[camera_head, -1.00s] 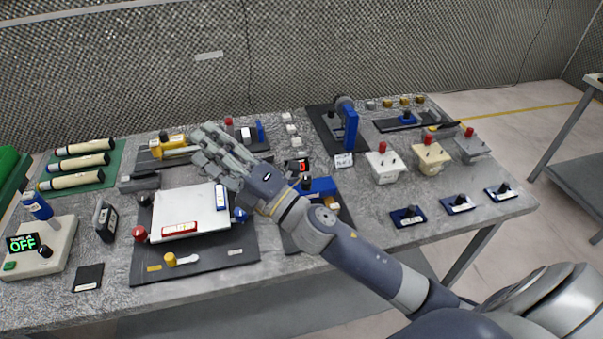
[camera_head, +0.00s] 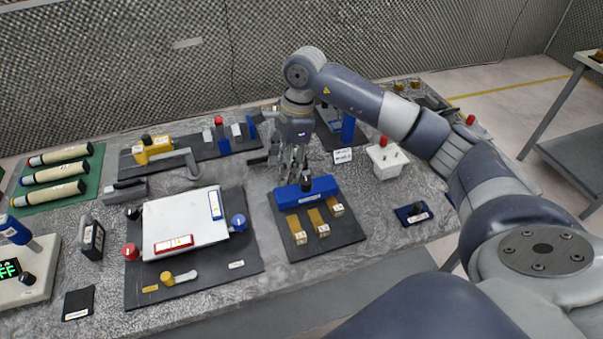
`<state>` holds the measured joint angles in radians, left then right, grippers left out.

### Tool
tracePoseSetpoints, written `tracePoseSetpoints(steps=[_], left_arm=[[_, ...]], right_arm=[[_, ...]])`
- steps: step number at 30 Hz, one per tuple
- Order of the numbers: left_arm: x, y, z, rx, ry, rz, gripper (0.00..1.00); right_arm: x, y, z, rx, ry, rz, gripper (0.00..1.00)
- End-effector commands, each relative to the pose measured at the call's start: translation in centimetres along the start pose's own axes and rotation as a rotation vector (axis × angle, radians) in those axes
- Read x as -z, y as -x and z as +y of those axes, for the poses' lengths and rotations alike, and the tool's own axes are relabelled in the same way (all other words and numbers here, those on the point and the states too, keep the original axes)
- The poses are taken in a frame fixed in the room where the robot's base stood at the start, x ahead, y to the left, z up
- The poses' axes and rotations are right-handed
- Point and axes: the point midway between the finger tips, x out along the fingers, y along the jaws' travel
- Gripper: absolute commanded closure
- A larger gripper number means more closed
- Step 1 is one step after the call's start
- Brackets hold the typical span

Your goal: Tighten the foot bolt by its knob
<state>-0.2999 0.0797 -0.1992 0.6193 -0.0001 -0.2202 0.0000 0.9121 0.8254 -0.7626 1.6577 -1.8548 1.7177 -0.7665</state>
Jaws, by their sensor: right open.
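A white plate (camera_head: 183,223) with a blue and a red label-like strip sits on a dark base (camera_head: 213,273). Around it are a red knob (camera_head: 131,251), a blue knob (camera_head: 238,222), a black knob (camera_head: 132,213) and a yellow knob (camera_head: 167,278) with a pale lever. A blue block (camera_head: 303,195) with an upright black knob (camera_head: 306,180) lies on another dark base. I cannot tell which knob belongs to the foot bolt. My right gripper (camera_head: 290,170) points down just behind the blue block, open and empty. My left gripper is out of view.
A yellow clamp (camera_head: 155,149) with a black knob stands at the back left. A white box (camera_head: 386,158) with a red knob is right of my gripper. My right arm hides part of the table's right side. Three brass pieces (camera_head: 318,222) lie before the blue block.

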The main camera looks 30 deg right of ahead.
Motion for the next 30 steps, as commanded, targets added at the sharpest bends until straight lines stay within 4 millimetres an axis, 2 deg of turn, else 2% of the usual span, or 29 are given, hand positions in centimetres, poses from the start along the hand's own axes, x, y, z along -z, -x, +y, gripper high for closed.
tracePoseSetpoints(steps=[1, 3, 6, 9, 14, 24, 30], left_arm=[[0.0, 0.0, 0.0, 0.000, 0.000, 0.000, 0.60], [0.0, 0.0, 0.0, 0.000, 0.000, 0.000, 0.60], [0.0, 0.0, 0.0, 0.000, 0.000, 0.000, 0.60], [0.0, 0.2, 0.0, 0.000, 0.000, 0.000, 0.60], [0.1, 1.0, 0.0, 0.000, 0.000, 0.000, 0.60], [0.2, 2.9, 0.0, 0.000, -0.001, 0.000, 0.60], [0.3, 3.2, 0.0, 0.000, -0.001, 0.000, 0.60]], right_arm=[[1.9, 0.9, -0.4, 0.002, -0.006, 0.065, 0.53], [3.9, 1.9, -0.6, -0.002, -0.015, 0.138, 0.53], [5.4, 2.6, -0.7, -0.008, -0.023, 0.193, 0.53], [6.0, 2.3, -0.6, -0.012, -0.026, 0.209, 0.53], [6.4, 0.2, -0.5, -0.016, -0.026, 0.208, 0.53], [7.5, -5.8, -0.4, -0.015, -0.026, 0.204, 0.53], [7.8, -7.6, -0.5, -0.012, -0.025, 0.204, 0.53]])
